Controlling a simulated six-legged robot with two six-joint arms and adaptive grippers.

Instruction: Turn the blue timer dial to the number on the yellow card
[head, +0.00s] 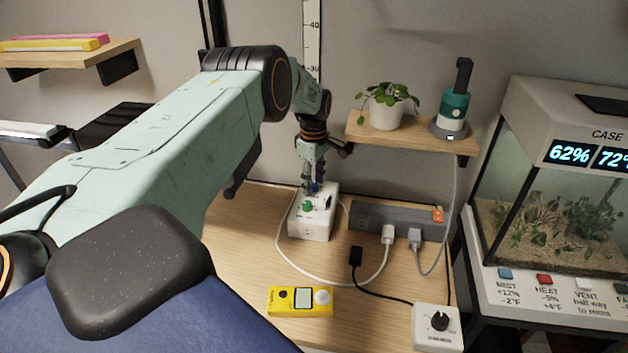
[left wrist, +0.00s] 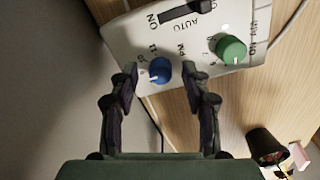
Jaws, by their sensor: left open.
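The blue timer dial (left wrist: 159,70) sits on a white timer box (left wrist: 120,42), which also shows in the head view (head: 311,226). A green dial (left wrist: 230,48) is beside it on the same face; it shows in the head view too (head: 307,206). My left gripper (left wrist: 161,82) is open, with one finger on each side of the blue dial; I cannot tell whether they touch it. In the head view the left gripper (head: 314,184) points down at the box and mostly hides the blue dial. I cannot make out a yellow card with a number. My right gripper is not in view.
A grey power strip (head: 370,214) with plugs and cables is right of the box. A yellow device (head: 300,301) and a white knob box (head: 438,327) lie nearer. A shelf (head: 400,137) holds a plant (head: 386,112). A glass tank (head: 550,190) stands at right.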

